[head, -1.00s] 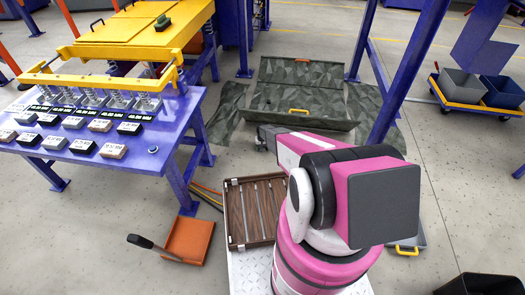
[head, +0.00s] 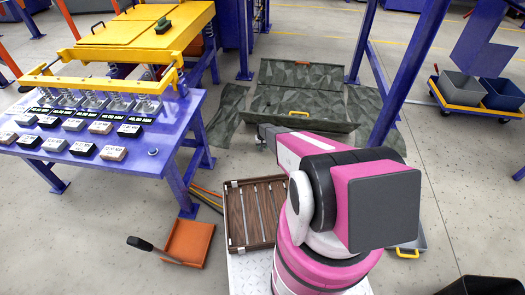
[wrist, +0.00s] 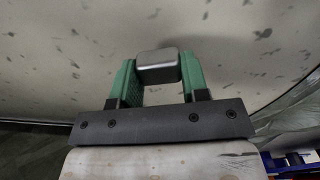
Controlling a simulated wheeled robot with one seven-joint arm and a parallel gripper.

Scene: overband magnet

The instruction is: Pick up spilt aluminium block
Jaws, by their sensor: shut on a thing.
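A small grey metallic block with rounded edges (wrist: 158,66) sits between the green fingers of my gripper (wrist: 155,80) in the wrist view. The fingers are shut on it, one on each side, and the block sticks out past their tips. Pale speckled floor shows behind it. In the head view my gripper (head: 262,143) is small and partly hidden at the end of my pink and white arm, near the front edge of the camouflage-patterned open case. The block cannot be made out there.
The open case (head: 345,125) lies behind my arm. A slatted wooden tray (head: 235,215) is in front, with an orange dustpan (head: 188,240) to its left. A blue table (head: 150,165) with labelled blocks stands left. A trolley with bins (head: 470,97) is at right.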

